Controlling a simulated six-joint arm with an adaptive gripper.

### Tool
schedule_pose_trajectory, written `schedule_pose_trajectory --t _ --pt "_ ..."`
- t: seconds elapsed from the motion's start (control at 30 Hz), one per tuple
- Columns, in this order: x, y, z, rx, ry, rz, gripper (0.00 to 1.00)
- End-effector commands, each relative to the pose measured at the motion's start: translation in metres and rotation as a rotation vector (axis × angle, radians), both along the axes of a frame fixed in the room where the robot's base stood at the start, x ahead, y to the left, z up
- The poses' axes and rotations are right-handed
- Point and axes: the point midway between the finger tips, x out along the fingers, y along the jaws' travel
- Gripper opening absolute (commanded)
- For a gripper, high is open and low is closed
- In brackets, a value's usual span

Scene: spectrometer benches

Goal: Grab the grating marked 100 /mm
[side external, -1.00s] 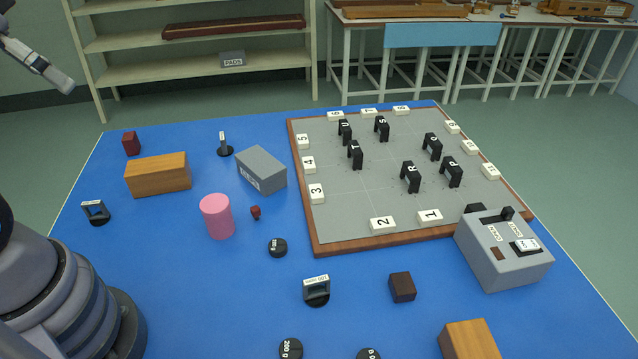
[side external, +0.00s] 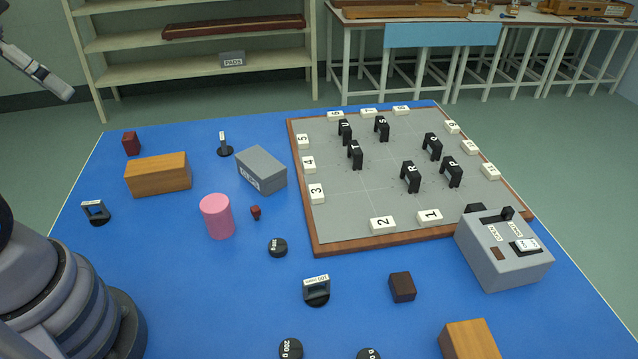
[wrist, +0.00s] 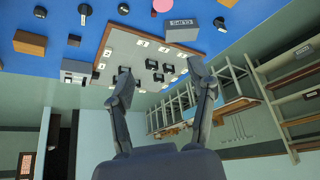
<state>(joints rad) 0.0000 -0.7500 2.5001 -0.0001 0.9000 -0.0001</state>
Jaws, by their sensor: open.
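A small black stand with a white-labelled plate (side external: 316,290) is on the front middle of the blue table. Its label looks upside down and its number is too small to read surely. A similar black-framed piece (side external: 95,212) stands at the left, and a thin upright one (side external: 224,145) on a round base stands behind the grey box, its label unreadable. I cannot tell which is marked 100 /mm. My gripper (wrist: 161,82) is open and empty in the wrist view, high up and apart from all of these pieces.
The grey board (side external: 350,215) with black lettered holders and numbered white blocks fills the right. A grey switch box (side external: 505,255), pink cylinder (side external: 217,217), grey box (side external: 262,170) and wooden blocks (side external: 158,174) (side external: 470,340) are obstacles. Blue table (side external: 200,290) is bare at front left.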

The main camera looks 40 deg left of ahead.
Motion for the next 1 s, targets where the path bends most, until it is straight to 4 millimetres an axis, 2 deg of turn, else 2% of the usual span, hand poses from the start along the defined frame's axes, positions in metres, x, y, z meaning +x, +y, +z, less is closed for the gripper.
schedule_pose_trajectory --t 0.17,0.27,0.37,0.5,0.67,0.8,1.0 --pt "0.001 -0.001 -0.002 -0.008 0.019 -0.001 0.56" --pt "0.004 -0.008 -0.013 -0.046 0.109 -0.003 0.56" --pt "0.009 -0.022 -0.032 -0.130 0.279 -0.006 0.56" --pt "0.016 -0.050 -0.061 -0.310 0.572 -0.002 0.56" --pt "0.025 -0.082 -0.086 -0.550 0.874 0.030 0.56" --pt "0.040 -0.108 -0.107 -0.788 1.095 0.090 0.56" --pt "0.073 -0.135 -0.143 -1.158 1.320 0.243 0.56"
